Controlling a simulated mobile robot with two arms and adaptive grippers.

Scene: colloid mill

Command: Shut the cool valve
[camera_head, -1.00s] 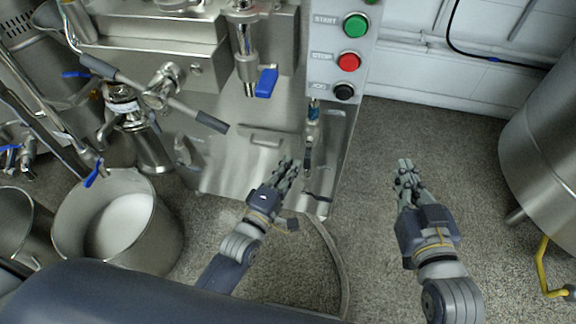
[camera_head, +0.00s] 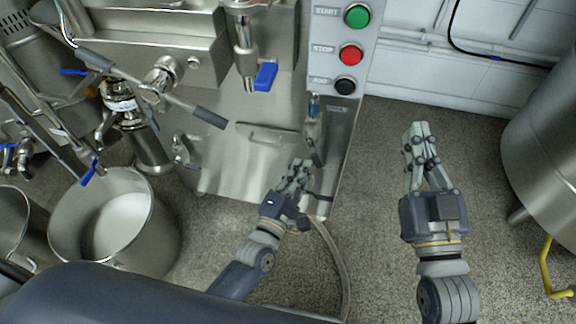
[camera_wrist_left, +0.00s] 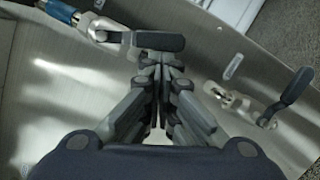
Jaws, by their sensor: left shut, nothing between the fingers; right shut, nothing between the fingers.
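A small valve with a blue fitting (camera_head: 314,107) and a dark handle (camera_head: 316,152) is on the lower right of the steel machine front, under the buttons. No readable label names it as the cool valve. My left gripper (camera_head: 303,165) is shut and empty, with its fingertips close beside this handle. In the left wrist view the dark handle (camera_wrist_left: 160,41) lies across the view just beyond the shut fingertips (camera_wrist_left: 158,64); I cannot tell whether they touch. A second valve with a dark lever (camera_wrist_left: 286,95) sits to the right there. My right gripper (camera_head: 420,135) is shut and empty over the floor.
The steel machine front (camera_head: 225,165) is behind my left gripper. Buttons (camera_head: 350,54) are above it. A hose (camera_head: 333,255) runs along the floor below. A steel pot (camera_head: 150,235) stands at left, a large tank (camera_head: 545,150) at right.

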